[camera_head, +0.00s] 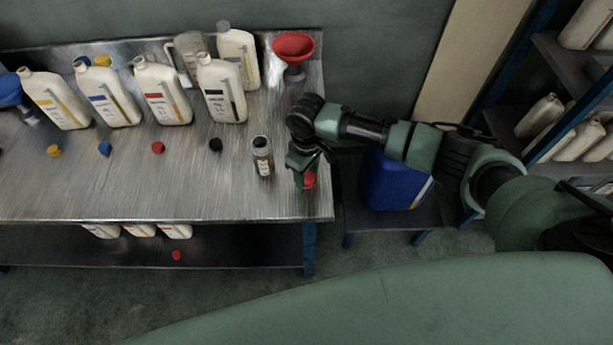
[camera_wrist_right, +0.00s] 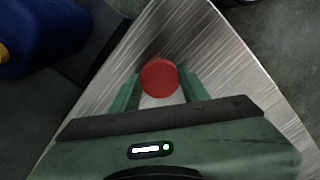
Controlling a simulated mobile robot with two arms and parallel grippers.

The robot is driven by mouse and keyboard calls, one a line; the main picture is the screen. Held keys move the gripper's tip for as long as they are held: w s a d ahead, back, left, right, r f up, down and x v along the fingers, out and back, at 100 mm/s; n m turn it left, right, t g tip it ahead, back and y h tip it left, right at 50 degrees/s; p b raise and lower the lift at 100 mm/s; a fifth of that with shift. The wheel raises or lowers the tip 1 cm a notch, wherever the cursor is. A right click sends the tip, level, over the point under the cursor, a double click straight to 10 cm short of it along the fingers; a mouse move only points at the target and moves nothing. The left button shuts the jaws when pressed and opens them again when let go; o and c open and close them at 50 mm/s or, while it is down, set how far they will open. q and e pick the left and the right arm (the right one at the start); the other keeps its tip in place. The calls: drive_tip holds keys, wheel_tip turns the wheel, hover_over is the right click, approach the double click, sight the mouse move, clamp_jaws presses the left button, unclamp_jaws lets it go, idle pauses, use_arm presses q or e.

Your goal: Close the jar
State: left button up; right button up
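An open glass jar (camera_head: 262,157) with dark contents stands upright on the metal table (camera_head: 200,190), near its right end. My right gripper (camera_head: 306,176) is to the right of the jar, apart from it, pointing down. A round red lid (camera_head: 310,180) is at its fingertips. In the right wrist view the red lid (camera_wrist_right: 159,77) sits between the two green fingers of the right gripper (camera_wrist_right: 160,85), with a finger against each side. I cannot tell whether the lid is clear of the table. My left gripper is not in view.
Several white bottles (camera_head: 160,90) and a red funnel (camera_head: 294,47) stand along the table's back. Small caps (camera_head: 158,147) lie in front of the bottles. A blue canister (camera_head: 390,182) stands right of the table. The table's front strip is clear.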

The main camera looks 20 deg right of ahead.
sight(307, 177)
drive_tip(key=c, duration=0.5)
wheel_tip(307, 177, up, 20)
drive_tip(key=shift+r+b, duration=0.1)
drive_tip(key=shift+b, duration=1.15)
